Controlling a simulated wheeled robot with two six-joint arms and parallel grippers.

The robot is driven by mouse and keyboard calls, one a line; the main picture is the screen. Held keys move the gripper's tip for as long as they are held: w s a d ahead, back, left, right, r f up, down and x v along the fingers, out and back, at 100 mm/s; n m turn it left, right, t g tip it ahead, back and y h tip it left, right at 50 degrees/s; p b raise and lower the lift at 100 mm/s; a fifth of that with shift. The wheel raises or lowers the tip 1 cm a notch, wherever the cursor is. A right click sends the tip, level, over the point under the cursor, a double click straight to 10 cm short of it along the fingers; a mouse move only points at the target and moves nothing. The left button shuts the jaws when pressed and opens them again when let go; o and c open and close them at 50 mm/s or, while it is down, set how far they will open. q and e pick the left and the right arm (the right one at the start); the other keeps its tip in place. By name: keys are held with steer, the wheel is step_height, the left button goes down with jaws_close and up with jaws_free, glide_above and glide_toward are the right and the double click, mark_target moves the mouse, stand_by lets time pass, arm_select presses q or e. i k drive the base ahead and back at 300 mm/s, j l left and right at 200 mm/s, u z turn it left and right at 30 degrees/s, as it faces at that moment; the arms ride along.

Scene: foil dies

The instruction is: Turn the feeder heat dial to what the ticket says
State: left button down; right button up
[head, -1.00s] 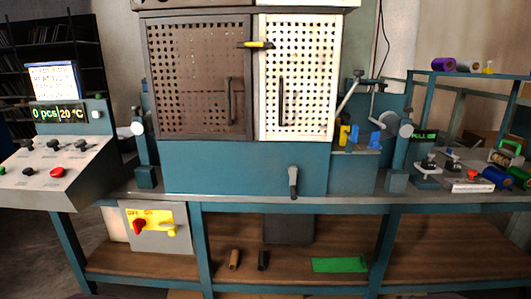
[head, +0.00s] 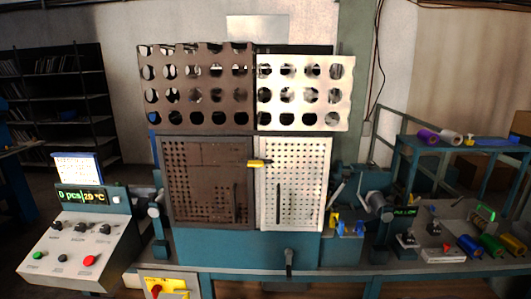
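The sloped grey control panel (head: 70,255) stands at the left of the head view. Its upper row holds black dials: a left one (head: 57,227), a middle one (head: 80,228) and a right one (head: 105,228). Their labels and settings are too small to read, so I cannot tell which is the feeder heat dial. The display (head: 80,197) above them reads "0 pcs" and "20 °C". A blue-framed ticket (head: 77,168) stands above the display; its print is too blurred to read. Neither of my grippers is in view.
The lower panel row has a red button (head: 89,260). A teal press with a perforated brown door (head: 207,180) and a white door (head: 293,185) stands to the right. A yellow switch box (head: 166,287) is below. Coloured foil rolls (head: 468,245) lie far right.

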mark_target(105, 229)
steer(key=u, duration=1.45)
